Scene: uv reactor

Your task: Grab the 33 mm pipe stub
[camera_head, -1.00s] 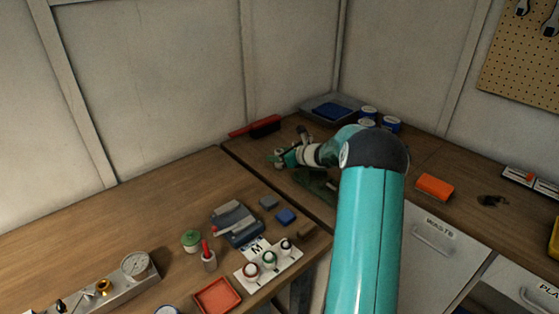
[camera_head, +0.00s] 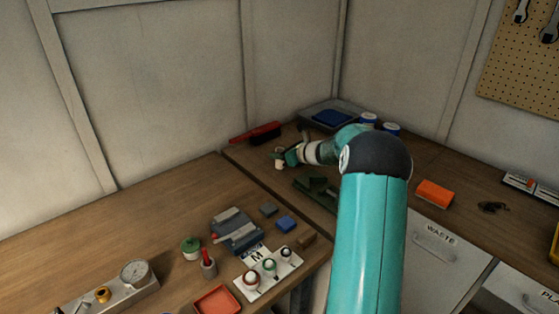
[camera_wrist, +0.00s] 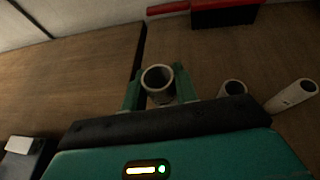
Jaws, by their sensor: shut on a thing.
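My gripper (camera_wrist: 158,92) is shut on a pale grey, hollow pipe stub (camera_wrist: 158,78), whose open round end faces the wrist camera between the two green fingers. In the head view my gripper (camera_head: 284,156) is over the back bench, with the stub (camera_head: 279,164) small at its tip. Two other pale pipe stubs show to the right in the wrist view: one (camera_wrist: 234,88) appears upright, and one (camera_wrist: 292,97) looks longer and tilted or lying. I cannot read any sizes on them.
A green vise-like block (camera_head: 312,184) sits on the bench below my arm. An orange block (camera_head: 434,192) is at right. The left bench's rear is clear.

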